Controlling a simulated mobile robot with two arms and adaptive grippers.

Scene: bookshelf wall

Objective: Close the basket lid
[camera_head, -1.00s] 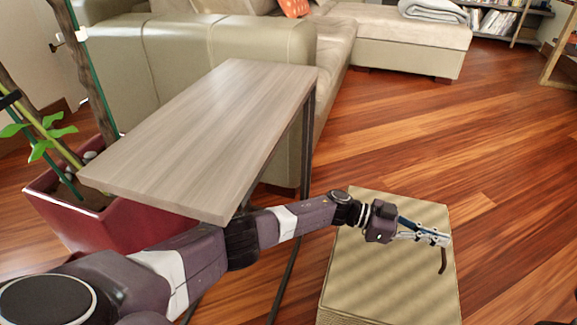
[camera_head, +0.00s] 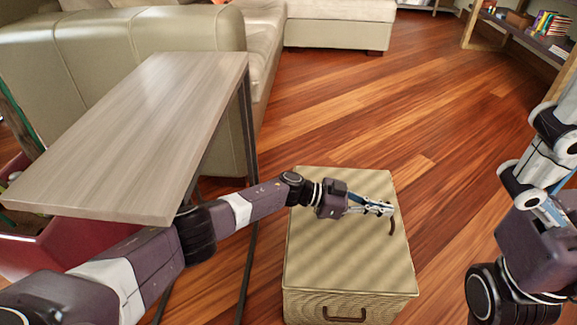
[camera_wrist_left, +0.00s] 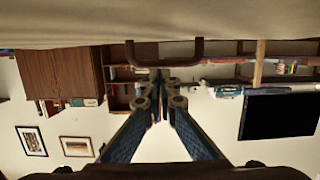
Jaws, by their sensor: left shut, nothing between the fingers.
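The basket (camera_head: 335,265) is a beige woven box on the wooden floor, in the lower middle of the head view. Its lid (camera_head: 340,240) lies flat on top and looks down on the box; I see no gap at the front. My left gripper (camera_head: 391,210) is shut and empty, low over the lid's right part, beside a dark handle (camera_head: 392,228) at the right edge. In the left wrist view, that handle (camera_wrist_left: 165,62) shows beyond the shut fingertips (camera_wrist_left: 160,82), with the beige lid (camera_wrist_left: 160,25) across the top. I cannot tell whether the fingers touch the lid.
A grey wooden side table (camera_head: 130,140) stands left of the basket, my left arm passing in front of it. A beige sofa (camera_head: 130,50) is behind. My right arm (camera_head: 535,250) is at the right edge. Open floor (camera_head: 430,130) lies beyond the basket.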

